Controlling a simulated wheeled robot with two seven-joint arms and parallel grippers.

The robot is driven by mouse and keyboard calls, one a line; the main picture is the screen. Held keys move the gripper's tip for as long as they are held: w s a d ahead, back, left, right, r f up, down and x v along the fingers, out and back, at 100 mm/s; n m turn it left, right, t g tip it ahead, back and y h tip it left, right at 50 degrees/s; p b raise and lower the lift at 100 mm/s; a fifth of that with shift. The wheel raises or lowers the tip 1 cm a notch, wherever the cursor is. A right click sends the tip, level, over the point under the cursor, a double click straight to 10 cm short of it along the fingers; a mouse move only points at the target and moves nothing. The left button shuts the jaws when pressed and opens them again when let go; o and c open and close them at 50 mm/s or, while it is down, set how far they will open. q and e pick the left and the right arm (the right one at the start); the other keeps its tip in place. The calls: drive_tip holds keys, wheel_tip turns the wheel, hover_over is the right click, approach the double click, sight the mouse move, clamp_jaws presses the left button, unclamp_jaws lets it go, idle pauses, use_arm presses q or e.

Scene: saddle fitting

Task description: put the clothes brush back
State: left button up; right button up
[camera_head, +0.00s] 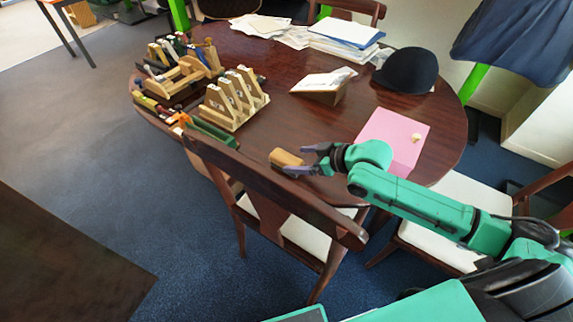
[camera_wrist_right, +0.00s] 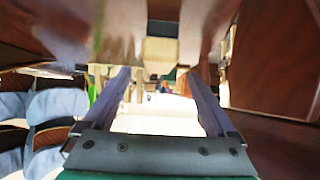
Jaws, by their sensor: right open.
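A small tan-brown block, which looks like the clothes brush (camera_head: 284,157), lies on the table near its front edge, just behind the chair back. My right gripper (camera_head: 301,161) is open, low over the table, with its fingertips close to the right end of the brush. In the right wrist view, a tan block (camera_wrist_right: 160,50) shows beyond the open fingers (camera_wrist_right: 159,75), roughly centred between them; contact cannot be told. A slotted wooden rack (camera_head: 236,103) and a wooden caddy (camera_head: 178,80) with several tools stand at the table's left. My left gripper is not in view.
A wooden chair (camera_head: 265,186) stands against the table's front edge, close to the gripper. A pink box (camera_head: 392,138), a black riding hat (camera_head: 407,71), a small stand with papers (camera_head: 323,87) and paper stacks (camera_head: 343,35) occupy the table. Its middle is clear.

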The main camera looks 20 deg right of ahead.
sight(288, 159)
drive_tip(key=x, duration=0.6)
drive_tip(key=shift+d, duration=0.1)
clamp_jaws()
drive_tip(key=shift+r, duration=0.1)
